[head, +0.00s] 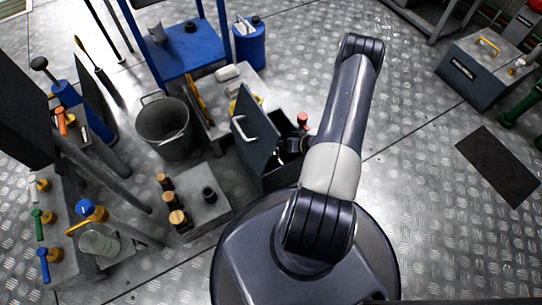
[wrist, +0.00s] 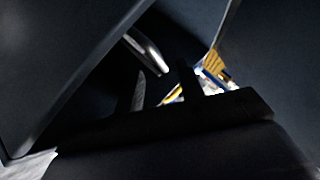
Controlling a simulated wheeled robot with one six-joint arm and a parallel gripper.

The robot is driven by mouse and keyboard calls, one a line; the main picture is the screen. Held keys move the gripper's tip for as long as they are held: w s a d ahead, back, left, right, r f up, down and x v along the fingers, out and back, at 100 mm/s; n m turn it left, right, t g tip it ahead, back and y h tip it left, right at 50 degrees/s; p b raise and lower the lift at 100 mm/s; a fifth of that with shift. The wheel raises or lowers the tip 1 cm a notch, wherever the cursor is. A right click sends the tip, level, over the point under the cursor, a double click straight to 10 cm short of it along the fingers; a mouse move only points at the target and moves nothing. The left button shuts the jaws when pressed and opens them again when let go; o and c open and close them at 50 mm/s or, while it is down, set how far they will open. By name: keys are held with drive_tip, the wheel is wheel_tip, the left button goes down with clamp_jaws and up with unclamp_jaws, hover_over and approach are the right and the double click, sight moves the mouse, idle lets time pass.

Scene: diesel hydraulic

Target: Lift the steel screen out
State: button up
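I cannot pick out the steel screen for certain in either view. A dark box (head: 278,181) stands open in the middle of the head view, its lid panel (head: 255,143) tilted up with a pale handle. My gripper (head: 293,146) reaches down at the box opening, partly hidden by my arm. In the wrist view my gripper (wrist: 164,90) shows two dark fingers apart, with nothing clearly between them. Beyond them are a shiny silver curved piece (wrist: 146,53) and a yellow-and-white patterned item (wrist: 214,72). The box interior is very dark.
A grey bucket (head: 166,130) and a block with bottles (head: 205,200) stand left of the box. A blue stand (head: 190,50) is behind. A grey toolbox (head: 478,75) and dark mat (head: 497,166) lie right. The floor between is clear.

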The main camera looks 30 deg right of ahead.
drive_tip(key=b+x, duration=0.2)
drive_tip(key=x, duration=0.3)
drive_tip(key=shift+w+a+f+b, duration=0.1)
drive_tip(key=shift+w+f+b, duration=0.05)
drive_tip(key=shift+b, duration=0.15)
drive_tip(key=shift+c, duration=0.4)
clamp_jaws()
idle(0.7)
